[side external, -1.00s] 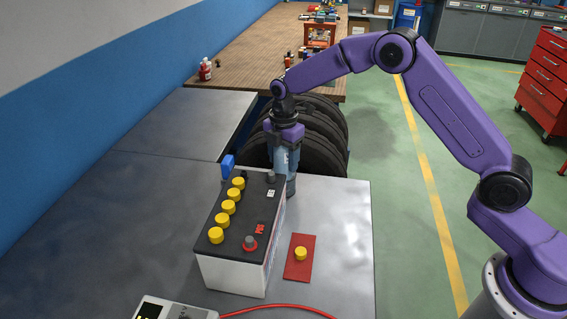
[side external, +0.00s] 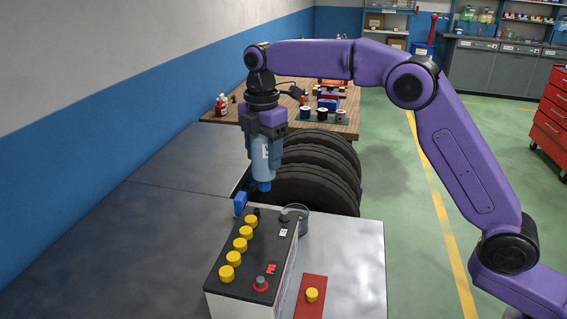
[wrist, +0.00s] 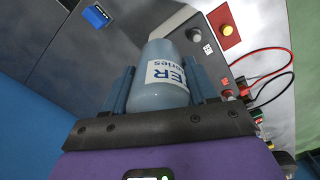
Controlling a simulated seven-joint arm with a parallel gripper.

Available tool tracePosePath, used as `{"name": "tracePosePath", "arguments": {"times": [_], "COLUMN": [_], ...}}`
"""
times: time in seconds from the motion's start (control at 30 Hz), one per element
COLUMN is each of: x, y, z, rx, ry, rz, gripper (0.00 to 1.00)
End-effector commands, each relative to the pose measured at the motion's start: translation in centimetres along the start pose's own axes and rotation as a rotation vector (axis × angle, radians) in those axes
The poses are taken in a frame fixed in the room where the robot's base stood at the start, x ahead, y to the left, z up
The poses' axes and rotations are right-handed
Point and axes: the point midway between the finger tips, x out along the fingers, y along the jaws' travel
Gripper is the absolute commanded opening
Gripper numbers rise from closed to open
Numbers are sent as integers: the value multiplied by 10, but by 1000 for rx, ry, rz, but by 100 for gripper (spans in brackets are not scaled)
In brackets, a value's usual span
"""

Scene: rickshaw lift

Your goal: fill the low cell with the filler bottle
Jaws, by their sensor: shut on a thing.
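The filler bottle (side external: 264,160), pale blue with dark lettering, hangs with its blue nozzle down. My gripper (side external: 266,138) is shut on it, and the wrist view shows the bottle (wrist: 162,80) between the two blue fingers. The bottle is in the air above and beyond the far end of the battery (side external: 262,250), apart from it. The battery has a black top, a pale side and a row of several yellow caps (side external: 240,244). A loose yellow cap (side external: 312,295) lies on a red mat (side external: 309,310). I cannot make out the low cell's opening.
A round grey holder (side external: 299,212) stands beside the battery's far right corner. A small blue object (side external: 240,204) is at its far left corner. Stacked tyres (side external: 310,175) stand behind the metal bench (side external: 345,260). Red and black cables (wrist: 272,72) show in the wrist view.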

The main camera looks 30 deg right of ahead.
Motion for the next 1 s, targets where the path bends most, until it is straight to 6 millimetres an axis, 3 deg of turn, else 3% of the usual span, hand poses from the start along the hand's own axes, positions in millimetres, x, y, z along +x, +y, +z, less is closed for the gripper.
{"name": "tracePosePath", "arguments": {"times": [0.13,0.37,1.0], "x": [-22,-32,12], "y": [-4,-8,-8], "z": [-26,-38,-38], "rx": [-1,1,1], "ry": [0,0,0], "rz": [4,0,-1], "gripper": [20,20,20]}}
